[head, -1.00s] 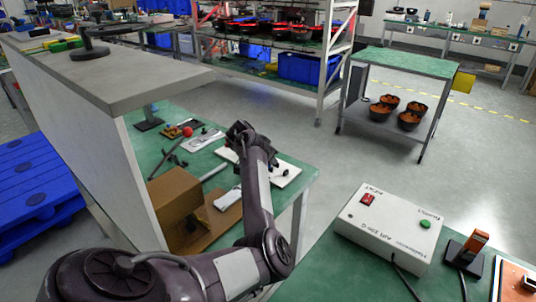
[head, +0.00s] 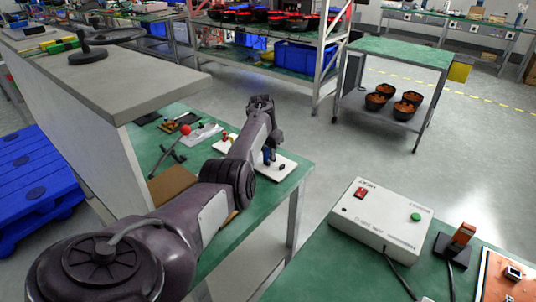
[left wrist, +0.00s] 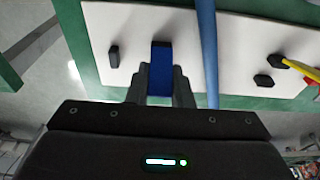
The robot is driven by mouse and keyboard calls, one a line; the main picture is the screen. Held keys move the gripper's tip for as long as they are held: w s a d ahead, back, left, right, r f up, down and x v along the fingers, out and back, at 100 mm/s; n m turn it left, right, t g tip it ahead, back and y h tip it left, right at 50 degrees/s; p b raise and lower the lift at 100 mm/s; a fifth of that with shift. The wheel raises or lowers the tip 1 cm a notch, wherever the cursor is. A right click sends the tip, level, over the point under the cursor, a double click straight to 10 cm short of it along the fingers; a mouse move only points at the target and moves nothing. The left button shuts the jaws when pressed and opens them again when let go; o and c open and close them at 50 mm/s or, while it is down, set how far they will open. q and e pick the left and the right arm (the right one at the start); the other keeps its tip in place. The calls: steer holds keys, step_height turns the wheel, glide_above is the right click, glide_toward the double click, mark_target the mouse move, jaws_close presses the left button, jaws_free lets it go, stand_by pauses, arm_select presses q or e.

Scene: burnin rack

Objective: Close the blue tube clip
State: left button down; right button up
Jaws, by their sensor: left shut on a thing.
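The blue tube clip (left wrist: 160,72) shows in the left wrist view as a blue block with a dark far end, over a white board (left wrist: 240,30). My left gripper (left wrist: 159,88) is shut on it, with a finger on each side. A blue tube (left wrist: 208,45) runs just to the right of the clip. In the head view, my left arm reaches over the white board (head: 285,178), and a small blue part (head: 267,157) shows below its wrist. Whether the clip is fully closed cannot be told. My right gripper is out of view.
Black pieces (left wrist: 277,60) stand on the board beside a yellow and red part (left wrist: 300,69). A tall partition (head: 90,120) stands on the left, and a white control box (head: 380,222) at right.

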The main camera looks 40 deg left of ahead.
mark_target(267, 153)
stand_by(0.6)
arm_select(q)
steer(key=c, duration=1.3)
jaws_free()
steer(key=shift+w, duration=0.1)
steer(key=shift+s+r, duration=0.2)
steer(key=shift+r, duration=1.1)
steer(key=shift+s+r, duration=0.25)
steer(key=shift+r, duration=1)
steer(key=shift+s+r, duration=0.2)
steer(key=shift+r, duration=1.1)
